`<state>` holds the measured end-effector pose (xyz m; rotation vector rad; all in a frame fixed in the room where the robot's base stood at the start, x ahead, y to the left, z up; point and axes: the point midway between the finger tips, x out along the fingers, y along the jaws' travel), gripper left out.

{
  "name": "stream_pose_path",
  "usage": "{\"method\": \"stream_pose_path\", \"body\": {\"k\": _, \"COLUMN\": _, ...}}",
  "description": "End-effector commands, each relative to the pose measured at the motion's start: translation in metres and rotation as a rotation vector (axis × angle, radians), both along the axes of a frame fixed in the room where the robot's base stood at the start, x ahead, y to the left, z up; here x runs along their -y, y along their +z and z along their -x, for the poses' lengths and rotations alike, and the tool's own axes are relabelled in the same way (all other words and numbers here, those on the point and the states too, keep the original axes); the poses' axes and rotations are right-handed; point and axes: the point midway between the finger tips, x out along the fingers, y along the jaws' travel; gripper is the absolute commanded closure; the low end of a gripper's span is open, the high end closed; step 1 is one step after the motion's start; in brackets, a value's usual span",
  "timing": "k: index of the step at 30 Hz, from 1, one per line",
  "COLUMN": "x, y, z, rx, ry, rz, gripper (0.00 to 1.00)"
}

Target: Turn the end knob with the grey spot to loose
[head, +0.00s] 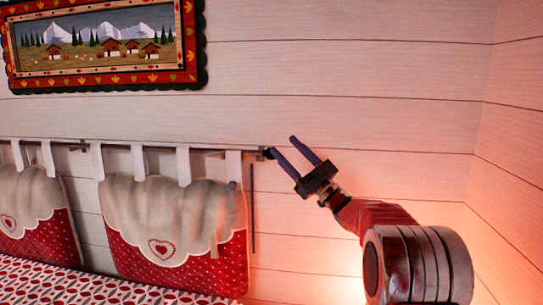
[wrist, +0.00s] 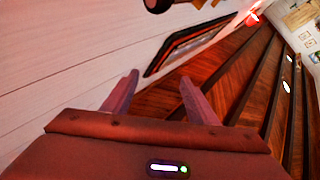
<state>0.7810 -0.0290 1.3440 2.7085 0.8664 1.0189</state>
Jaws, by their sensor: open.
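A thin rod (head: 210,149) runs along the white plank wall, with the cushions hanging from it by tabs. A small dark end knob (head: 267,153) sits at the rod's right end; no grey spot can be made out on it. My gripper (head: 281,146) is open and empty at the right of the knob. Its left fingertip overlaps or nearly touches the knob in the head view; I cannot tell if they touch. In the wrist view, my gripper (wrist: 159,79) has nothing between its fingers. A dark rounded thing (wrist: 157,5) at that view's top edge may be the knob.
Red and cream heart cushions (head: 175,235) hang left of my gripper. A thin dark vertical bar (head: 253,208) is on the wall below the knob. A framed mountain picture (head: 100,45) hangs upper left. The wall right of the rod is bare up to the corner.

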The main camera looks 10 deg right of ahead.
Motion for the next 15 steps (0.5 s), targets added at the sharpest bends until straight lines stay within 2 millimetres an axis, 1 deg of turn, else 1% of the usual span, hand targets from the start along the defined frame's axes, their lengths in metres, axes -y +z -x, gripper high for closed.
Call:
{"method": "stream_pose_path", "body": {"k": 5, "x": -0.0039, "y": 0.0049, "z": 0.0052, "rx": 0.083, "ry": -0.174, "rz": 0.16, "gripper": 0.47}}
{"method": "stream_pose_path", "body": {"k": 11, "x": -0.0052, "y": 0.0023, "z": 0.0084, "rx": 0.17, "ry": -0.358, "rz": 0.356, "gripper": 0.47}}
{"method": "stream_pose_path", "body": {"k": 15, "x": -0.0051, "y": -0.0028, "z": 0.01, "rx": 0.228, "ry": -0.477, "rz": 0.502, "gripper": 0.47}}
